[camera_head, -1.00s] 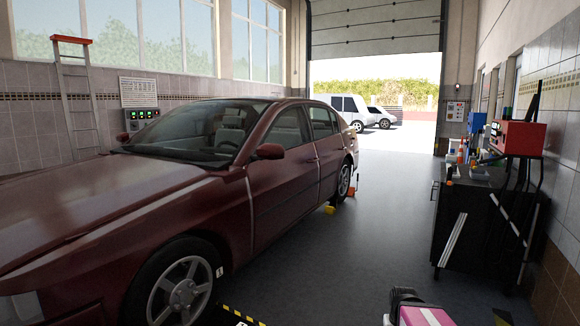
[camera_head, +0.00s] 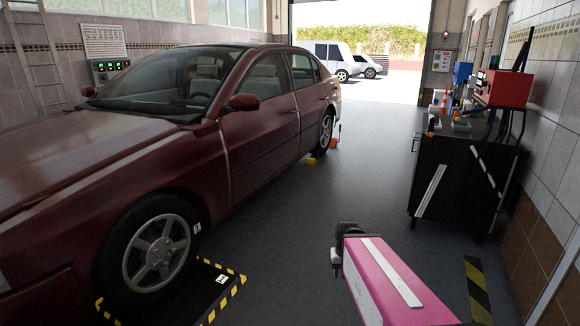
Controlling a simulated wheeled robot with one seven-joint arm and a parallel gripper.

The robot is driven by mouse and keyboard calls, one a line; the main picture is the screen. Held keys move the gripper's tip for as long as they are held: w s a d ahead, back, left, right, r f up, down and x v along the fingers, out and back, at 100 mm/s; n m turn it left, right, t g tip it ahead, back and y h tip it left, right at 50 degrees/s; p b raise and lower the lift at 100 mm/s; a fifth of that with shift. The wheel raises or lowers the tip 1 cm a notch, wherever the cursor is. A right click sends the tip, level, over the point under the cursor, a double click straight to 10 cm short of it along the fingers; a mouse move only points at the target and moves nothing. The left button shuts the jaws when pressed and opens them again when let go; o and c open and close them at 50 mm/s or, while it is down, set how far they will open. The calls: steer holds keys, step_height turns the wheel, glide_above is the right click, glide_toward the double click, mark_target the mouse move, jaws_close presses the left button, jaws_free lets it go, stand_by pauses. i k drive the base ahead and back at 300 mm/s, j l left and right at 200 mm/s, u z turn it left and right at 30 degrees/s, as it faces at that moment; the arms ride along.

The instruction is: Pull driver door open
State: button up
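The dark red car (camera_head: 90,165) stands on the left, its nose toward me. Its near-side front door (camera_head: 255,140) faces the open floor and looks shut, flush with the body. A side mirror (camera_head: 242,102) sits at the door's front edge. The door handle is too small and dark to make out clearly. A pink and white part of my arm with a dark end reaches in from the bottom right, well apart from the door, with floor between. My gripper's fingers do not show.
A black workbench (camera_head: 460,170) with tools and a red box (camera_head: 502,88) stands along the right wall. A black plate with yellow-black edges (camera_head: 220,290) lies by the front wheel. Grey floor between car and bench is clear.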

mark_target(262, 137)
steer(key=i+j, duration=0.1)
steer(key=i, duration=3.9)
steer(key=l+z, duration=0.05)
steer(key=l, duration=0.05)
